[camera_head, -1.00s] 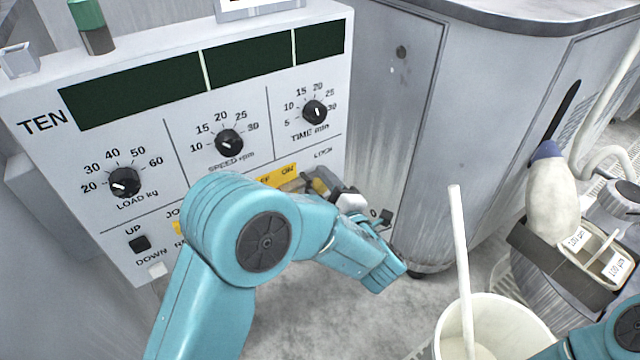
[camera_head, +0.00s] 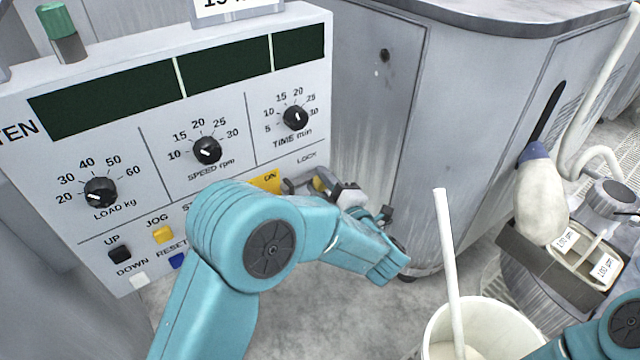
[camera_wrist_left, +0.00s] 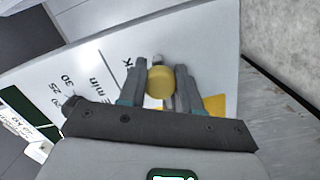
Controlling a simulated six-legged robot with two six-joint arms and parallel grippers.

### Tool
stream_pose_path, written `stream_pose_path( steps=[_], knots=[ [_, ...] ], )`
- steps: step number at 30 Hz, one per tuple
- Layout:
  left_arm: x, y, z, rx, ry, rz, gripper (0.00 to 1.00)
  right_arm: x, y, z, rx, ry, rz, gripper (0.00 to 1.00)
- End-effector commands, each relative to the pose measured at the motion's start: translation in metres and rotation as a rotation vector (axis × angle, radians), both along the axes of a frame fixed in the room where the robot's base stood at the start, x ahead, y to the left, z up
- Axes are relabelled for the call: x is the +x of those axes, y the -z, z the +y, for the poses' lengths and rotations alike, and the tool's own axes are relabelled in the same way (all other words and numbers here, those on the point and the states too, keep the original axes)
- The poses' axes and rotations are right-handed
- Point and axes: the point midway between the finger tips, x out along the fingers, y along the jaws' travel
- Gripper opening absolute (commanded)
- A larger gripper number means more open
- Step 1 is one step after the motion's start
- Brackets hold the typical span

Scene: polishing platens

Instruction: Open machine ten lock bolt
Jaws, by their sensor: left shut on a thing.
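The white control panel of machine ten (camera_head: 60,222), marked TEN, stands at the left in the head view. Its lock bolt shows in the left wrist view as a round yellow knob (camera_wrist_left: 160,84), near the partly covered LOCK label. My left gripper (camera_head: 317,184) is at the panel's lower right, below the LOCK label. In the left wrist view its two fingers (camera_wrist_left: 160,92) are shut on the knob, one on each side. The bolt's shaft is mostly hidden by the knob and fingers. My right arm shows at the lower right edge; its gripper is out of view.
A white bucket (camera_head: 430,338) with a white stick (camera_head: 449,250) stands at the bottom right. A grey cabinet (camera_head: 480,120) stands behind. Panel knobs and buttons lie left of my gripper.

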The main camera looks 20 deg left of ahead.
Motion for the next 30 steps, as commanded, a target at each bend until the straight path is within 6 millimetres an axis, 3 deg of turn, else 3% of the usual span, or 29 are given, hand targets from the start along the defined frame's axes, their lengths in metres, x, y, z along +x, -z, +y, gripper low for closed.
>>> stream_pose_path(
  steps=[2, 3, 5, 6, 15, 25, 30],
  knots=[
    [0.003, -0.003, -0.003, -0.003, 0.017, -0.009, 0.00, 0.000, 0.000, 0.000, 0.000, 0.000, 0.000, 0.00],
    [0.003, -0.003, -0.003, -0.004, 0.017, -0.009, 0.36, 0.000, 0.000, 0.000, 0.000, 0.000, 0.000, 0.00],
    [0.002, -0.003, -0.002, -0.004, 0.017, -0.010, 0.56, 0.000, 0.000, 0.000, 0.000, 0.000, 0.000, 0.00],
    [0.002, -0.003, -0.002, -0.003, 0.017, -0.009, 0.59, 0.000, 0.000, 0.000, 0.000, 0.000, 0.000, 0.00],
    [-0.001, -0.003, -0.004, -0.002, 0.014, -0.006, 0.59, 0.000, -0.002, 0.000, 0.000, -0.001, 0.001, 0.00],
    [-0.038, -0.005, -0.044, -0.002, 0.017, -0.007, 0.59, -0.003, -0.015, 0.003, 0.002, -0.011, 0.004, 0.00],
    [-0.050, -0.004, -0.055, -0.002, 0.015, -0.009, 0.59, -0.004, -0.017, 0.003, 0.002, -0.014, 0.006, 0.00]
  ],
)
